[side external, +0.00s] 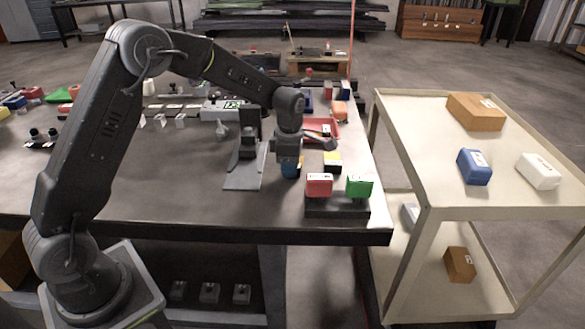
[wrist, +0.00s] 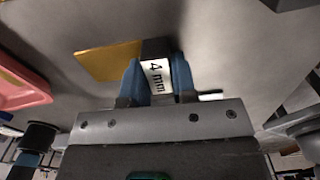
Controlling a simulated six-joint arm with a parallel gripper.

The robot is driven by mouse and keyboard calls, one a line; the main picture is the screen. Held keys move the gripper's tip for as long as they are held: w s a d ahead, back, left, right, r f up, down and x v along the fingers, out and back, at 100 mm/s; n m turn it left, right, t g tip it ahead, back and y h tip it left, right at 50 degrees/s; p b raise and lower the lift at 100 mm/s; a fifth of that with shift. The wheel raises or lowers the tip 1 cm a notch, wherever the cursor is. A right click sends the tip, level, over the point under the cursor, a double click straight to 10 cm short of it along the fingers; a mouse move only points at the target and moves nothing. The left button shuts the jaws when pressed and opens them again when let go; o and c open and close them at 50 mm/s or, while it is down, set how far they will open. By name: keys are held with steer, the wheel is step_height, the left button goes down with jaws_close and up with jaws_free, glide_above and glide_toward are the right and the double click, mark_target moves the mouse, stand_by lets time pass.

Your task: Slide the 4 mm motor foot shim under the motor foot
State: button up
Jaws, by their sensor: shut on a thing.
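My gripper (side external: 290,170) is low over the right part of the bench, between a grey stand and the coloured blocks. In the wrist view its two blue fingers (wrist: 156,66) are shut on the shim (wrist: 157,76), a dark piece with a white label reading "4 mm". A flat yellow piece (wrist: 108,61) shows beside the dark end; I cannot tell whether it is joined to the shim. The grey stand (side external: 247,150) with a flat base plate is left of my gripper. I cannot tell for sure which part is the motor foot. The shim is mostly hidden in the side view.
A red block (side external: 319,185) and a green block (side external: 359,186) stand on a black holder (side external: 337,207) near the bench's front right corner. A red tray (side external: 322,130) is farther back. A cart (side external: 410,140) stands right.

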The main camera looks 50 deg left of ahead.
jaws_close()
steer(key=shift+r, duration=0.1)
steer(key=shift+r, duration=0.55)
step_height(320, 180, up, 3)
steer(key=shift+f, duration=0.15)
steer(key=s+a+r, duration=0.6)
steer(key=a+r, duration=0.1)
steer(key=a, duration=0.2)
steer(key=shift+n, duration=0.6)
steer(key=s+d+f, duration=0.2)
steer(key=s+f, duration=0.1)
steer(key=s+d+f, duration=0.1)
steer(key=s, duration=0.1)
steer(key=shift+s+d+f, duration=0.1)
steer(key=shift+s+f, duration=0.05)
steer(key=shift+f, duration=0.05)
